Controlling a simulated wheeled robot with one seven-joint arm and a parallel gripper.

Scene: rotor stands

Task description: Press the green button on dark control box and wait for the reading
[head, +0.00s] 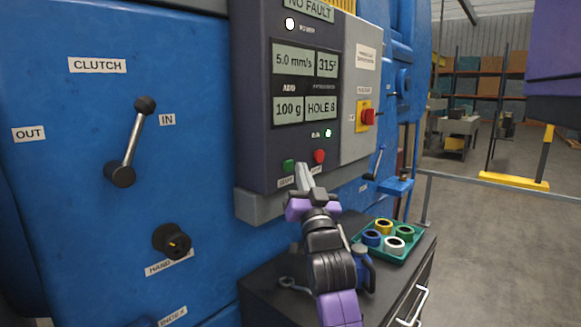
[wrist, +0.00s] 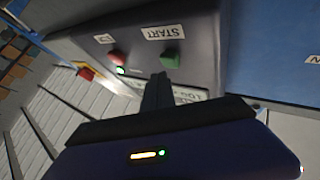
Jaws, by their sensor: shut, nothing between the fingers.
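The dark control box (head: 257,120) stands on the blue machine, its screens reading 5.0 mm/s, 315°, 100 g and HOLE 8, with NO FAULT above. The green button (head: 288,166) is at its lower front, beside a red button (head: 319,156). The green button also shows in the wrist view (wrist: 172,59), by the START label. My gripper (head: 303,172) is shut and empty, its fingertips just below and between the buttons. In the wrist view the fingertips (wrist: 158,78) lie close to the green button; I cannot tell whether they touch it.
A small green lamp (head: 328,132) and a white lamp (head: 289,23) are lit on the box. A red stop button (head: 368,117) is on the grey panel to the right. A teal tray (head: 412,246) with coloured rings sits on the dark cabinet below. A clutch lever (head: 133,140) is at left.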

